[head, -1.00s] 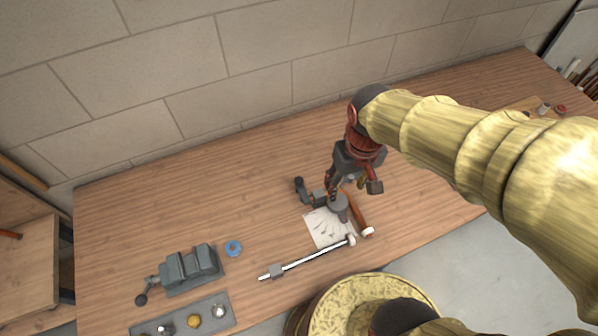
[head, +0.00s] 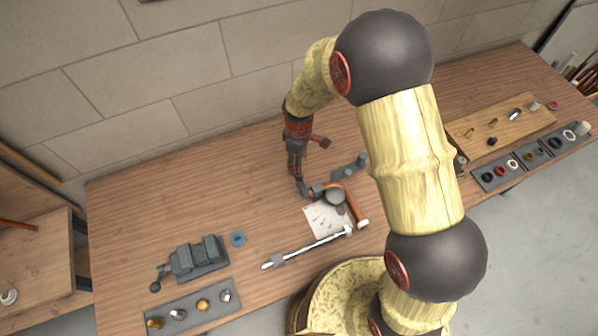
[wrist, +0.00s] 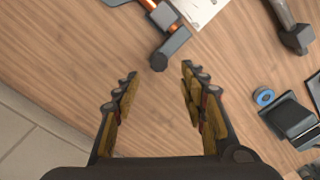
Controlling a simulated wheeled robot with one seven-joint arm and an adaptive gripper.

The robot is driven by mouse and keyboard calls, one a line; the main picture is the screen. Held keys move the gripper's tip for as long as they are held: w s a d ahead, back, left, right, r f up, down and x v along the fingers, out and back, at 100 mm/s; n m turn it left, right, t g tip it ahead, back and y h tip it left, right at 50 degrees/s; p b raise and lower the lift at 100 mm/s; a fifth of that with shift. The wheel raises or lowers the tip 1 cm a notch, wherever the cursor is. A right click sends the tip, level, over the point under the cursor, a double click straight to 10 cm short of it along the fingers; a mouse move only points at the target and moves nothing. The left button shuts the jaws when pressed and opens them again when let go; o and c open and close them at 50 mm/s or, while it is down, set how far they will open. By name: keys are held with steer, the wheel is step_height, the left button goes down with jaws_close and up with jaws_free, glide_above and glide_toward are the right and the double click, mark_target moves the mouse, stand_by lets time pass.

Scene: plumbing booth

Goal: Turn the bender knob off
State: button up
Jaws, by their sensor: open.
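The bender (head: 336,196) is a dark grey tool with an orange handle, lying on the workbench beside a white sheet. It also shows at the top of the wrist view (wrist: 165,15), partly cut off. A grey arm of it ends in a dark round knob (wrist: 158,62). My gripper (wrist: 158,75) is open and empty, and the knob appears just ahead of the gap between its fingertips. I cannot tell how high the fingers are above it. In the head view my gripper (head: 298,178) points down at the bender's left end and partly hides it.
A blue ring (head: 238,239) and a grey vise (head: 200,258) are to the left. A tray of fittings (head: 195,308) is at front left; wooden and dark trays (head: 530,150) are right. The bench's back left is clear.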

mark_target(302, 184)
steer(key=shift+w+n, duration=0.1)
steer(key=shift+n, duration=0.4)
steer(key=shift+f, duration=3.95)
steer(key=shift+c, duration=0.4)
jaws_close()
